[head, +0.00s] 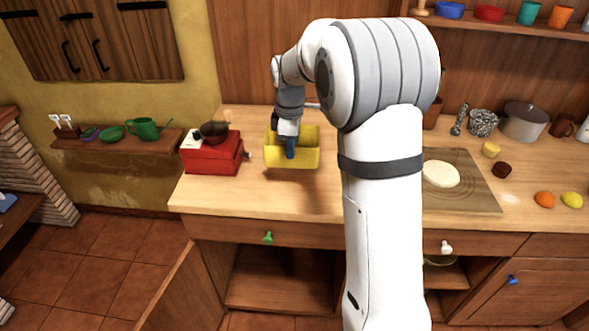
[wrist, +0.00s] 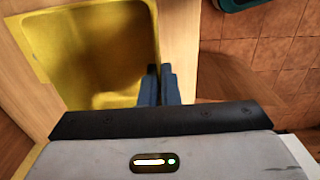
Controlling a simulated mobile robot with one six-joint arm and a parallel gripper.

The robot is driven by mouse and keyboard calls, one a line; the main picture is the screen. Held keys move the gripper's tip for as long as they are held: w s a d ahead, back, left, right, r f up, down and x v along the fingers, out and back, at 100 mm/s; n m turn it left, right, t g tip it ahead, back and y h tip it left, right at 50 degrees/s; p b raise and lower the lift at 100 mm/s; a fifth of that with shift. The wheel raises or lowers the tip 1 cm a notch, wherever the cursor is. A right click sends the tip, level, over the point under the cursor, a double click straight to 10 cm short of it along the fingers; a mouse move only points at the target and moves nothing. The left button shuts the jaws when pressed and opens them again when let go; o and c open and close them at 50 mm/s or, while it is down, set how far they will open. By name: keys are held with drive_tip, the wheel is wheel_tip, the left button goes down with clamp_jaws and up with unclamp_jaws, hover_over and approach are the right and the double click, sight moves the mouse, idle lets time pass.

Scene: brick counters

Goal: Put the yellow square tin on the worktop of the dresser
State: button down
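The yellow square tin (head: 306,158) is an open-topped box on the wooden worktop (head: 250,198), just right of the red box; I cannot tell whether its base touches the wood. My gripper (head: 290,147) points down at the tin's front wall. In the wrist view, the gripper's blue fingers (wrist: 160,88) are close together at the rim of the tin (wrist: 95,55), one on the inner side and one outside, with the thin wall seemingly pinched between them. The inside of the tin looks empty. The fingertips are partly hidden.
A red box (head: 212,158) with a dark bowl on top stands close left of the tin. Right of my arm are a board with dough (head: 440,174), a grey pot (head: 524,121) and fruit. A wall shelf (head: 120,139) with green ware hangs at left. A cupboard door stands open below.

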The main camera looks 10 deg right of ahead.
sight(292, 168)
wheel_tip(292, 168, down, 9)
drive_tip(key=shift+d+f+p, duration=0.15)
drive_tip(key=shift+f+p, duration=0.05)
drive_tip(key=shift+p, duration=0.3)
drive_tip(key=c, duration=2.1)
unclamp_jaws()
drive_tip(key=shift+f, duration=0.2)
drive_tip(key=shift+c, duration=0.2)
drive_tip(key=o, duration=0.5)
drive_tip(key=shift+c, duration=0.2)
drive_tip(key=shift+r, duration=0.15)
